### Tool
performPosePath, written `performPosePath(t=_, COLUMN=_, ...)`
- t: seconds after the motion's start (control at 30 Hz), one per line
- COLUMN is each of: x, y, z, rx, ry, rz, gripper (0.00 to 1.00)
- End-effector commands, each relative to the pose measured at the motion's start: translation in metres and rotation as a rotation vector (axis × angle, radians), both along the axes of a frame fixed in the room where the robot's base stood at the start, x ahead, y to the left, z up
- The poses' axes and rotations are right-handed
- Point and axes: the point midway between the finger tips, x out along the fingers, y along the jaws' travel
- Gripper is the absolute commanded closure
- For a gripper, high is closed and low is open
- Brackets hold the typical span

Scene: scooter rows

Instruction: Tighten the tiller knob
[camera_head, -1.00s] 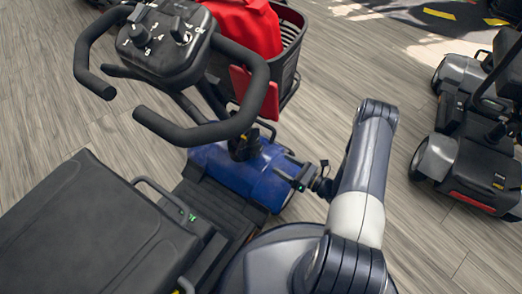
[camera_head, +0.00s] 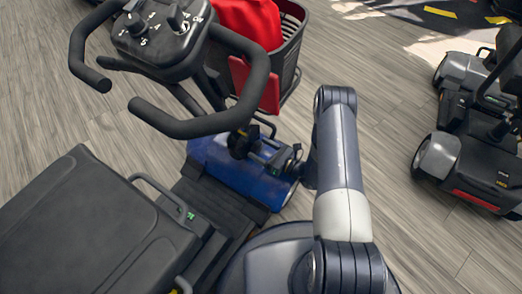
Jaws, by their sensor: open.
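The black tiller knob (camera_head: 239,144) is low on the tiller of the blue scooter (camera_head: 226,178), just above its blue front body. It is small and dark here, and its edges blend with the tiller parts. My gripper (camera_head: 261,150) is open, just to the right of the knob and pointing left at it. I cannot tell whether a finger touches the knob. The tiller (camera_head: 181,98) leans up to the black handlebar (camera_head: 205,126) and the control panel (camera_head: 160,32), which carries dials.
A basket (camera_head: 292,45) with a red bag (camera_head: 248,22) hangs ahead of the tiller. The black seat (camera_head: 90,225) is at lower left. Another scooter (camera_head: 470,150) stands at right. Bare wood floor (camera_head: 395,130) lies between the scooters.

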Motion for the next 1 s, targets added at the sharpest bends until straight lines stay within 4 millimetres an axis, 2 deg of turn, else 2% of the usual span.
performPosePath(t=0.37, x=0.0032, y=0.0043, z=0.0003, rx=0.0, ry=0.0, rz=0.0, gripper=0.3)
performPosePath(t=0.9, x=0.0028, y=0.004, z=0.0003, rx=0.0, ry=0.0, rz=0.001, gripper=0.74)
performPosePath(t=1.0, x=0.0028, y=0.004, z=0.0002, rx=0.002, ry=0.002, rz=0.001, gripper=0.74)
